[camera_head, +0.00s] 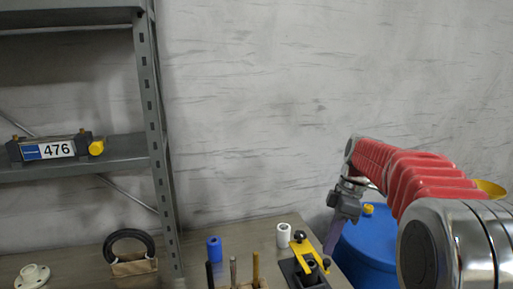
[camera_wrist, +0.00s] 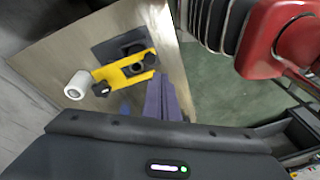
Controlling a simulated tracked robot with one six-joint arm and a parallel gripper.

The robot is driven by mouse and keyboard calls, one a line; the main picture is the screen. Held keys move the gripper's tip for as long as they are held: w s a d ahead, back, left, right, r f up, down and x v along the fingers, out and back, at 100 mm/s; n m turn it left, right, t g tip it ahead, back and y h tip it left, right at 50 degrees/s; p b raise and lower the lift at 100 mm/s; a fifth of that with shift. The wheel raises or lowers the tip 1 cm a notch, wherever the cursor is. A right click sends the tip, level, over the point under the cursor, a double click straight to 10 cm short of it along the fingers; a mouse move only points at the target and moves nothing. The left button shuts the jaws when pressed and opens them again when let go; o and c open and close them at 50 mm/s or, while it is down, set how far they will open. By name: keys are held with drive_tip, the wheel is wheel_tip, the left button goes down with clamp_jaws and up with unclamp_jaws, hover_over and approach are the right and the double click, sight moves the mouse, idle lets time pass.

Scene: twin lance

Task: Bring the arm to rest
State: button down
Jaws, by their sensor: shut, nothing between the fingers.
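My arm, red and silver, reaches in from the right side of the head view. My gripper (camera_head: 332,238) hangs from its far end, pointing down, beside the right edge of the workbench (camera_head: 200,264) and in front of a blue barrel. In the wrist view my gripper (camera_wrist: 162,98) shows as purple fingers, shut together with nothing between them. Behind them lies the bench top (camera_wrist: 60,45). The fingertips appear close to the yellow clamp fixture (camera_head: 308,255), also seen in the wrist view (camera_wrist: 128,70), but I cannot tell the exact gap.
The blue barrel (camera_head: 370,255) stands right of the bench. On the bench are a white cylinder (camera_head: 283,235), a blue cylinder (camera_head: 214,249), upright rods (camera_head: 256,268), a black ring on a block (camera_head: 133,268) and a white flange (camera_head: 32,277).

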drive_tip(key=s+a+m+t+h, duration=0.1)
drive_tip(key=s+a+m+t, duration=0.1)
drive_tip(key=s+m, duration=0.5)
drive_tip(key=s+a+m+t+h, duration=0.1)
drive_tip(key=s+m+t, duration=0.3)
drive_tip(key=s, duration=1.3)
drive_tip(key=shift+s+a+m+t+h, duration=0.3)
drive_tip(key=shift+a+m+t+h, duration=0.1)
drive_tip(key=shift+m, duration=1.9)
